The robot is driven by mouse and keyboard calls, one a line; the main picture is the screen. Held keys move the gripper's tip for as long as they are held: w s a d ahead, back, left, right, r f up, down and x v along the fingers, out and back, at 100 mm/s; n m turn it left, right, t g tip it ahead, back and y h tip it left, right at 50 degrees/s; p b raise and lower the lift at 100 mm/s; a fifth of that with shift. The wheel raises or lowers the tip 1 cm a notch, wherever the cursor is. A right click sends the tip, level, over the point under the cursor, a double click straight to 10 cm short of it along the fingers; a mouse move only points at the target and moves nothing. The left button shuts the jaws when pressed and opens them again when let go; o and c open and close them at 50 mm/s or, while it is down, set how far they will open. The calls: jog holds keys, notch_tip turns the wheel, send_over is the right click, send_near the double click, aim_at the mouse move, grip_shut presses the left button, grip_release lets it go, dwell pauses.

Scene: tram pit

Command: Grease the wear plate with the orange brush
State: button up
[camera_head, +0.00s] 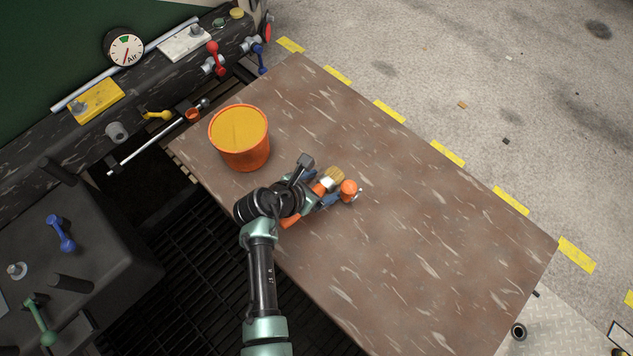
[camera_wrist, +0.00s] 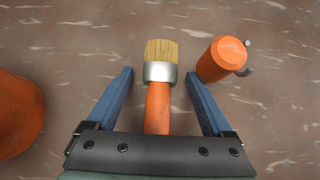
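The orange brush (camera_wrist: 158,105) has an orange handle, a metal ferrule and tan bristles. In the wrist view it lies between the two blue fingers of my gripper (camera_wrist: 159,76), with a gap on each side. My gripper is open. In the head view my gripper (camera_head: 322,194) is low over the brown table, and the brush's bristles (camera_head: 335,174) show beyond it; the handle is partly hidden. A yellow plate (camera_head: 96,100) and a pale plate (camera_head: 184,43) sit on the dark beam at upper left; I cannot tell which is the wear plate.
An orange bucket (camera_head: 240,152) with a yellow filling stands on the table (camera_head: 430,240), left of my gripper. An orange cylinder (camera_wrist: 222,58) with a grey hook is close beside the right finger. The table's right part is clear. Coloured levers and a gauge (camera_head: 126,49) line the beam.

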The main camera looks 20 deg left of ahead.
aim_at(321, 186)
grip_shut()
notch_tip(321, 186, up, 10)
jog(key=p, duration=0.3)
jog(key=shift+p, duration=0.3)
